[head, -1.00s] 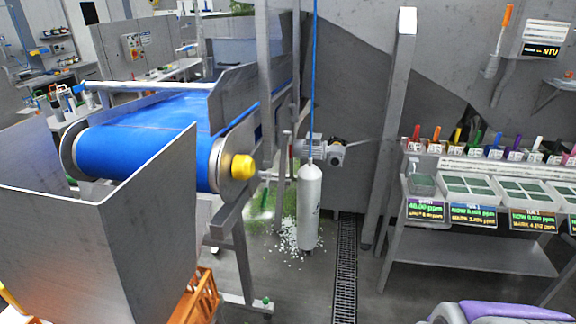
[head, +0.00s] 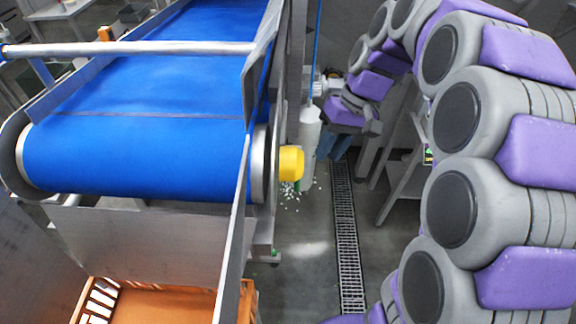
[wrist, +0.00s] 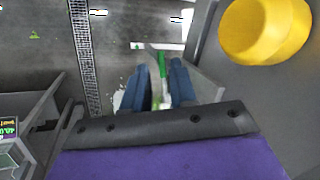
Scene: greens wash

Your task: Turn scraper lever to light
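My gripper (head: 333,146) is low on the right side of the blue belt conveyor, beside a hanging white cylinder. In the wrist view its two blue fingers (wrist: 159,68) are apart and point away from the camera. A narrow green strip (wrist: 162,76) shows in the gap between them; I cannot tell whether it is a lever or something lying beyond. I cannot make out the scraper lever or its setting for sure. A round yellow end piece (head: 291,163) is on the conveyor's roller end; it also shows large at the upper right of the wrist view (wrist: 264,28).
The blue belt (head: 150,105) fills the left, with an orange crate (head: 160,305) below its end. The white cylinder (head: 310,132) hangs close to my gripper. A floor drain grate (head: 346,240) runs along clear floor. A metal stand (head: 405,180) is to the right.

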